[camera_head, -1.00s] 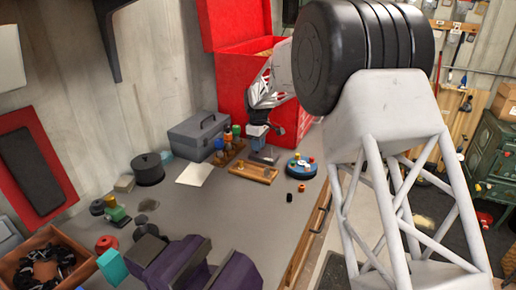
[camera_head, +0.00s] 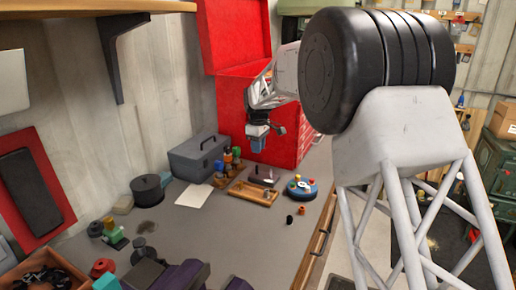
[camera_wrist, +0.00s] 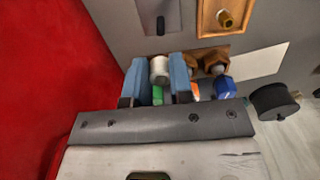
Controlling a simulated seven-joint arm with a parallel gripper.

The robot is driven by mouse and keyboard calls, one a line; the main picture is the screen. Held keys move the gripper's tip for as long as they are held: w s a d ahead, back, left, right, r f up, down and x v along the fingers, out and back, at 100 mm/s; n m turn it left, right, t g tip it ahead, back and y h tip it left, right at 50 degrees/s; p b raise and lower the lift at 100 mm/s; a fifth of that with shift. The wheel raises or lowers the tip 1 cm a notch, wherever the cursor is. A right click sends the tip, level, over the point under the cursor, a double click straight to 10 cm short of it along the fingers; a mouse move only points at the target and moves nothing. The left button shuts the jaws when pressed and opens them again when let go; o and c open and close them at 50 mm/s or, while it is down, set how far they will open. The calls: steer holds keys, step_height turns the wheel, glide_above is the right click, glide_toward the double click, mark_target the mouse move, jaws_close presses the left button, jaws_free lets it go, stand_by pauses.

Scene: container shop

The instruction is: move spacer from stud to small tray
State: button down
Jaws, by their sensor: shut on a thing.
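My gripper (camera_head: 258,148) is raised above the table in front of the red cabinet. In the wrist view its two blue fingers (camera_wrist: 160,82) are shut on a pale grey cylindrical spacer (camera_wrist: 160,69). In the head view the spacer is too small to make out. A grey plate (camera_head: 263,181) with a dark upright piece, which looks like the stud, stands below my gripper; it also shows at the top of the wrist view (camera_wrist: 143,12). A small wooden tray (camera_head: 240,194) lies just in front of the plate.
Coloured bottle-like pieces (camera_head: 228,158) stand left of the plate, near a grey toolbox (camera_head: 196,157). A blue round holder (camera_head: 300,194) with coloured pegs is to the right. Two small rings (camera_head: 301,210) lie before it. The red cabinet (camera_head: 240,110) stands close behind my gripper.

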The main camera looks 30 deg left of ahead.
stand_by(0.4)
steer(key=s+d+f, duration=0.2)
steer(key=s+d, duration=0.2)
steer(key=s, duration=0.3)
steer(key=s+d+f, duration=0.2)
steer(key=s+d, duration=0.3)
steer(key=s, duration=0.3)
steer(key=s+d+f, duration=0.2)
steer(key=s+d, duration=0.2)
steer(key=s, duration=0.3)
steer(key=shift+s+d+f, duration=0.15)
steer(key=shift+s+d, duration=0.05)
steer(key=shift+d, duration=0.15)
steer(key=shift+w+a, duration=0.1)
glide_above(254, 194)
steer(key=shift+w+f, duration=0.1)
steer(key=shift+f, duration=0.65)
steer(key=shift+f, duration=0.1)
steer(key=shift+f, duration=1.65)
steer(key=shift+f, duration=0.15)
steer(key=c, duration=1)
jaws_free()
